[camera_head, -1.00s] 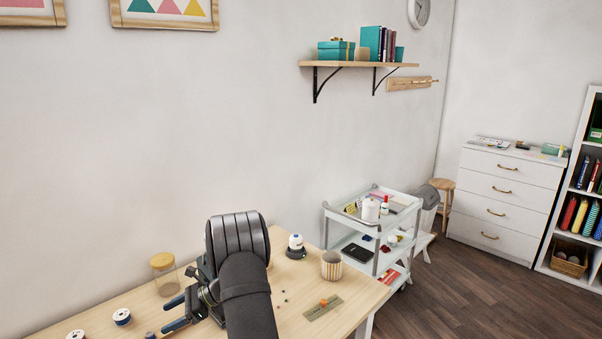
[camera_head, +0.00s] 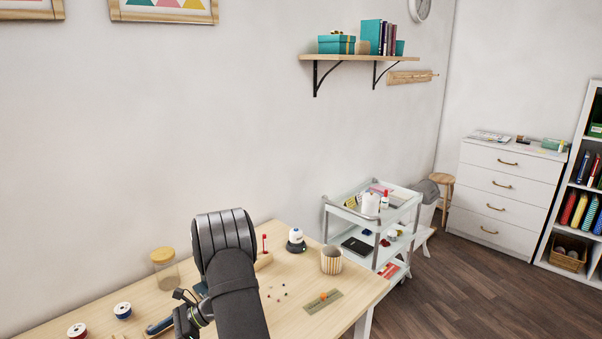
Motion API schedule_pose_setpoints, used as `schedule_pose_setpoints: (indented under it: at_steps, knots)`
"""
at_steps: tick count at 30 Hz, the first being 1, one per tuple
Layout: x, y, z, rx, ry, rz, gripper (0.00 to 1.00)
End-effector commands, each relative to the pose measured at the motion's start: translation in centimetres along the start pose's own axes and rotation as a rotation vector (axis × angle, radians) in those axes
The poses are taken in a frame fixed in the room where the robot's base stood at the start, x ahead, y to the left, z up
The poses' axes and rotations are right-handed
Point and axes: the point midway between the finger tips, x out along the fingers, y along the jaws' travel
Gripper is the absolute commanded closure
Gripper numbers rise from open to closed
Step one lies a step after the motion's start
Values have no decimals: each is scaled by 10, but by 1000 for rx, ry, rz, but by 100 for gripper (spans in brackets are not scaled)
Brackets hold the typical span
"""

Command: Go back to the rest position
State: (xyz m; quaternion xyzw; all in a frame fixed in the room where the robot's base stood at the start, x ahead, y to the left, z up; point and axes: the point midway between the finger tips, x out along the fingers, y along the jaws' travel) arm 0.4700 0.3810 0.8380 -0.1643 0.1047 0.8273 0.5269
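My gripper (camera_head: 186,318) is low at the left part of the wooden table (camera_head: 345,300), at the end of my dark arm. My arm link hides much of it. Its fingertips do not show clearly, so I cannot tell whether it is open or holds anything. A dark blue elongated item (camera_head: 160,325) shows just left of it; I cannot tell whether it touches the gripper.
On the table are a cork-lidded jar (camera_head: 165,268), thread spools (camera_head: 122,310), a white-topped bottle (camera_head: 296,240), a striped cup (camera_head: 331,260), a green strip (camera_head: 322,301) and small beads. A white cart (camera_head: 335,208) stands beyond the table's right end.

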Motion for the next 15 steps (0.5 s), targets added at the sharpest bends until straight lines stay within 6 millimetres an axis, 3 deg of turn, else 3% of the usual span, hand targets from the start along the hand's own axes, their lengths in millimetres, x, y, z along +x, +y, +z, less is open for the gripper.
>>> schedule_pose_setpoints:
  at_steps: [3, 6, 15]
  knots:
    - [24, -5, -4, 0, 1, 2, 31]
    - [34, -6, -15, 2, 1, 2, 31]
    - [42, -7, -35, 2, 1, -2, 31]
